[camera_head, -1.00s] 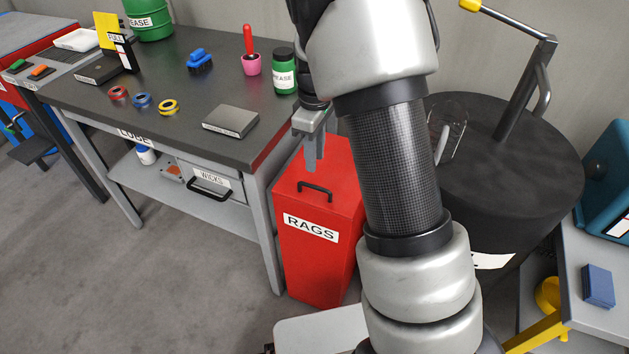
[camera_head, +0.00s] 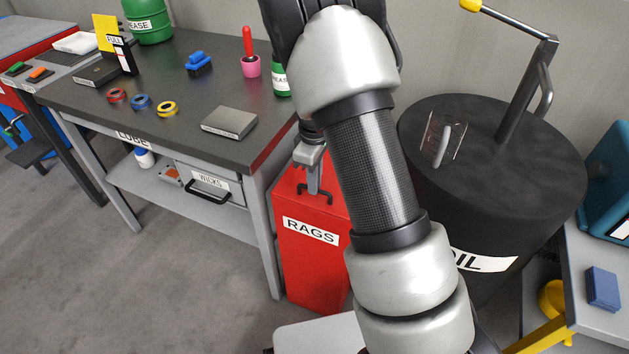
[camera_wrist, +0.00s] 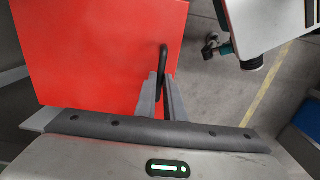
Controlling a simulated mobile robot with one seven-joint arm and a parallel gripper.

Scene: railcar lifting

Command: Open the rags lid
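The red rags bin (camera_head: 309,265) stands on the floor beside the workbench with a white RAGS label on its front. Its flat red lid (camera_head: 290,177) is closed and carries a dark bar handle (camera_head: 301,195) near the front edge. The lid (camera_wrist: 95,50) and handle (camera_wrist: 163,58) also show in the wrist view. My gripper (camera_head: 314,188) points down at the handle. In the wrist view my gripper (camera_wrist: 165,82) has its two fingers apart, one on each side of the handle's near end. I cannot tell whether they touch it. My arm hides the lid's right part.
The workbench (camera_head: 75,90) stands close on the left, with a grey box (camera_head: 229,122) near its edge. A dark oil drum (camera_head: 480,160) with an upright crank stands to the right. Open floor (camera_head: 150,290) lies in front at the left.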

